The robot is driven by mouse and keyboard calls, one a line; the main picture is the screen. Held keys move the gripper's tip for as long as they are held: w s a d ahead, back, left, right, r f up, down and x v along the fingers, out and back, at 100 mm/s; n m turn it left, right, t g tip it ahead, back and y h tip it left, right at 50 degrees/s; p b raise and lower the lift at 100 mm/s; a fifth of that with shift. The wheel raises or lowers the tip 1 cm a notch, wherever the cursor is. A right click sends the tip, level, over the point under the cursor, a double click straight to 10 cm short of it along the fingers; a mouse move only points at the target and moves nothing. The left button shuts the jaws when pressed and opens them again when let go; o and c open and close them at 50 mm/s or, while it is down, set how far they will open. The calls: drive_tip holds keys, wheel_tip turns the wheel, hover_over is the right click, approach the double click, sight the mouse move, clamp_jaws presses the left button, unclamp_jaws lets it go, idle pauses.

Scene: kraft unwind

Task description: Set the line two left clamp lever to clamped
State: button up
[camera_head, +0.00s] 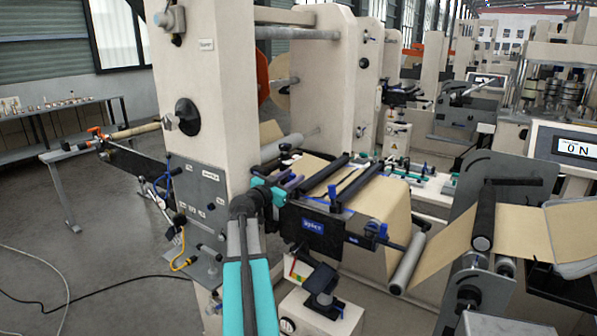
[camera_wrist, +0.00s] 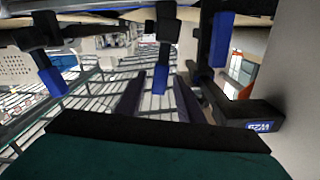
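A splice unit with a dark front box (camera_head: 313,228) and dark bars stands in the middle of the head view. My gripper (camera_head: 288,178) is at its left end, its two dark purple fingers apart. In the wrist view my gripper (camera_wrist: 158,92) is open and empty. A black lever with a blue grip (camera_wrist: 160,78) shows in the gap between the fingers; I cannot tell how deep it sits. Other blue-gripped levers show at left (camera_wrist: 51,77) and right (camera_wrist: 222,40).
A beige machine column (camera_head: 206,105) with a grey control panel (camera_head: 200,196) stands just left of my gripper. Brown paper web (camera_head: 390,205) runs right over a roller (camera_head: 409,263). Open floor lies at left.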

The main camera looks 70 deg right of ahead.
drive_tip(key=shift+p+x, duration=0.7)
drive_tip(key=shift+x, duration=1.35)
